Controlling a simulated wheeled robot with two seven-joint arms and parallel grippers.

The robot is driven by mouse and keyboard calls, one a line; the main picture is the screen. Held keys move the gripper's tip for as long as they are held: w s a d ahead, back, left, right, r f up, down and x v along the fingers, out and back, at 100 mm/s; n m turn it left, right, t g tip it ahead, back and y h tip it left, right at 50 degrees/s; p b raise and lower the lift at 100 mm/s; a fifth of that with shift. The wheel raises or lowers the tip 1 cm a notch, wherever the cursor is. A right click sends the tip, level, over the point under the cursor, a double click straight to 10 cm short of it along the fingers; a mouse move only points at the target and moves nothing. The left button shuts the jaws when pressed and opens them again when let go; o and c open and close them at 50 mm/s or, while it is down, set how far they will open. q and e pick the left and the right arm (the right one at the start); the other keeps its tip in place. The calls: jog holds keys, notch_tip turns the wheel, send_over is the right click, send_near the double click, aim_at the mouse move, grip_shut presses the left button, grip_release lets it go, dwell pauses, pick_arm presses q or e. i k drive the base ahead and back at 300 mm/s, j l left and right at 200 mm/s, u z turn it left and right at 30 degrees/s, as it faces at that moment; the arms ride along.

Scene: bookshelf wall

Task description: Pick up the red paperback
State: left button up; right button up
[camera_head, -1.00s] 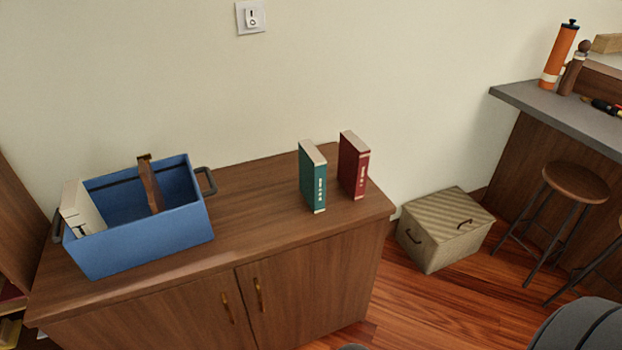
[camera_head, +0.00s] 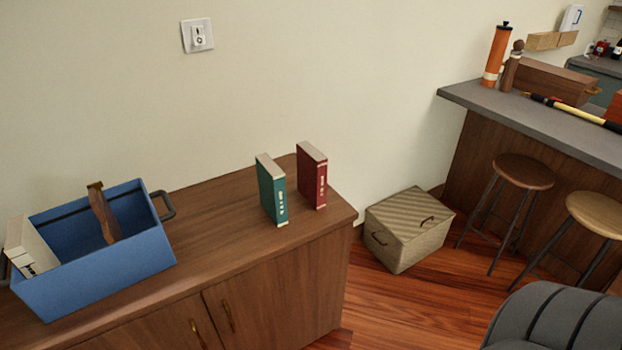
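The red paperback (camera_head: 313,177) stands upright near the right end of the wooden cabinet top (camera_head: 215,235). A green book (camera_head: 272,190) stands upright just to its left, with a narrow gap between them at the front. Both spines face the front of the cabinet. Neither of my grippers is in view.
A blue bin (camera_head: 110,270) with books inside stands on the cabinet's left part. A woven box (camera_head: 405,240) sits on the floor to the right. Two stools (camera_head: 522,172) stand by a grey counter (camera_head: 520,118). A dark grey padded seat (camera_head: 560,320) is at lower right.

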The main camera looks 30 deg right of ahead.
aim_at(312, 165)
jog(key=z, duration=1.5)
